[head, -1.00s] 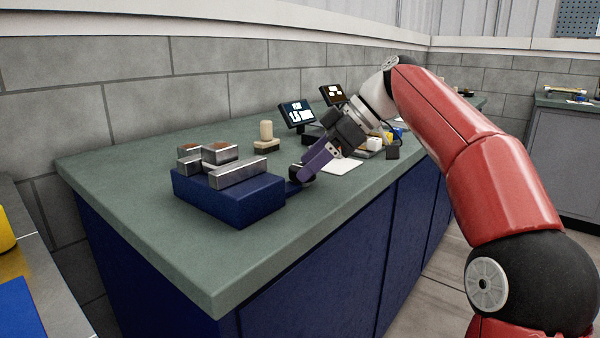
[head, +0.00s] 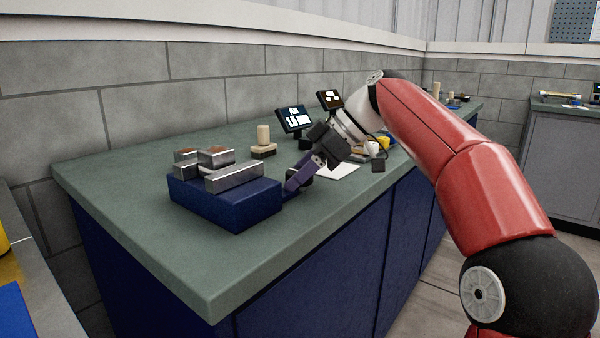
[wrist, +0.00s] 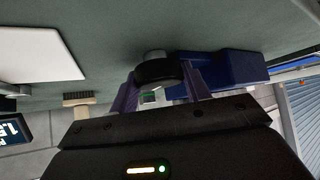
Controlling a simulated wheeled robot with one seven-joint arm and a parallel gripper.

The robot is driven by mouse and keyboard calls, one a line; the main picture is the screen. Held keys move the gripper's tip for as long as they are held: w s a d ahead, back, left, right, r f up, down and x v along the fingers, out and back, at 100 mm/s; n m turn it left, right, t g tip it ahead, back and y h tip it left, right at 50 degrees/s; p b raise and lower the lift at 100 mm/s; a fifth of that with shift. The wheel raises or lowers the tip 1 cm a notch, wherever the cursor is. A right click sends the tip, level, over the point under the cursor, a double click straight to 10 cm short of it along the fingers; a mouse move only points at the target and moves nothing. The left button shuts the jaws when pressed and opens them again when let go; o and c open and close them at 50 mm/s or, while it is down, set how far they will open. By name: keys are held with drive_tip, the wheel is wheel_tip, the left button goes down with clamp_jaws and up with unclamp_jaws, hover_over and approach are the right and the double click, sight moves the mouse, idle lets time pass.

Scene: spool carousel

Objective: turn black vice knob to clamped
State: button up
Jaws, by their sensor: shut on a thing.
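The vice has a blue base (head: 226,205) with metal jaw blocks (head: 234,177) on top, near the left end of the green bench. Its base also shows in the wrist view (wrist: 232,66), right of centre. The black knob (wrist: 159,73) is a dark round cap between the two purple fingers in the wrist view. My gripper (head: 296,184) is at the right side of the vice in the head view and is shut on the knob; the fingers also show in the wrist view (wrist: 160,84). The knob's full outline is partly hidden by the fingers in the head view.
A white sheet (head: 338,171) lies right of the gripper. The bench's front left corner (head: 205,280) is clear.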

drive_tip(key=shift+m, duration=0.3)
drive_tip(key=m+t+b, duration=0.2)
drive_tip(key=shift+s+f+m+t+h+b, duration=0.1)
drive_tip(key=shift+m+t+h+b, duration=0.2)
drive_tip(key=m+t+h+b, duration=0.1)
drive_tip(key=m+t, duration=0.2)
drive_tip(key=m, duration=0.1)
drive_tip(key=shift+a+h, duration=0.1)
drive_tip(key=shift+h, duration=0.3)
drive_tip(key=m+h, duration=0.1)
drive_tip(key=m+t+p, duration=0.1)
drive_tip(key=m, duration=0.1)
drive_tip(key=m+h, duration=0.1)
drive_tip(key=shift+r+m+t+h+p, duration=0.3)
drive_tip(key=shift+m+t+p, duration=0.05)
drive_tip(key=shift+m+t, duration=0.05)
drive_tip(key=shift+f+m+t+h+p, duration=0.1)
drive_tip(key=shift+m+t+h+p, duration=0.3)
drive_tip(key=shift+m+h+p, duration=0.85)
drive_tip(key=shift+m+b, duration=0.3)
drive_tip(key=shift+m, duration=0.25)
drive_tip(key=o, duration=1)
